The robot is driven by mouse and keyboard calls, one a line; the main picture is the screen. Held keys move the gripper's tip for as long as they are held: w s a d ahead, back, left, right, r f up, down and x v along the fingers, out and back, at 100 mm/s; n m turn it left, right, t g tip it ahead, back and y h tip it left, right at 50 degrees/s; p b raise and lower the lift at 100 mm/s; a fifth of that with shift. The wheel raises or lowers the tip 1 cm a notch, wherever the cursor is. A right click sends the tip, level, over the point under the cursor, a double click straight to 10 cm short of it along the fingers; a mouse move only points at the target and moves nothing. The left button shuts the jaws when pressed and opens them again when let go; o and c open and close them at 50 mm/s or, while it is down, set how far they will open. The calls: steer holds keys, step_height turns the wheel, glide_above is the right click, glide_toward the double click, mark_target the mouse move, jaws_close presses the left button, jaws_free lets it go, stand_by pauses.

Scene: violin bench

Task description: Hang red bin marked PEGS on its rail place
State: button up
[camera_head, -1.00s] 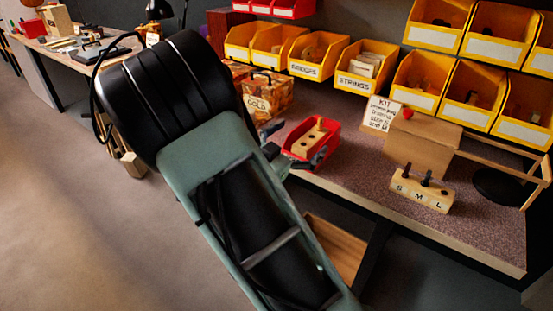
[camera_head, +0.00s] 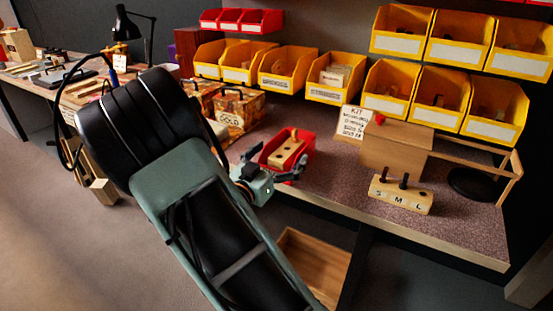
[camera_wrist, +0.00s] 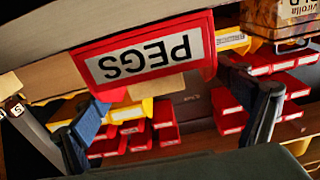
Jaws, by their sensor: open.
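The red bin (camera_head: 306,158) sits on the bench near its front edge in the head view, with a pale wooden piece inside. In the wrist view its white PEGS label (camera_wrist: 145,58) shows upside down on the red front (camera_wrist: 212,55). My gripper (camera_head: 271,172) is at the bin's front side in the head view. In the wrist view my gripper (camera_wrist: 178,108) is open, with one finger to each side of the bin's front. I cannot tell whether either finger touches it. Several small red bins (camera_head: 241,20) hang in a row on the back wall. No empty rail place is clear to me.
Yellow bins (camera_head: 288,72) hang along the wall behind. The GOLD box (camera_head: 238,112) stands left of the red bin. A KIT card (camera_head: 354,122), a wooden box (camera_head: 396,148) and an S M L block (camera_head: 400,195) stand to the right. An open wooden drawer (camera_head: 312,262) is below the bench.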

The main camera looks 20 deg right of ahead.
mark_target(294, 130)
steer(key=shift+b+x, duration=0.3)
steer(key=shift+x, duration=1.6)
steer(key=c, duration=1.3)
steer(key=shift+r, duration=0.35)
steer(key=shift+r+p, duration=1.1)
steer(key=shift+p, duration=0.05)
steer(key=shift+r, duration=0.2)
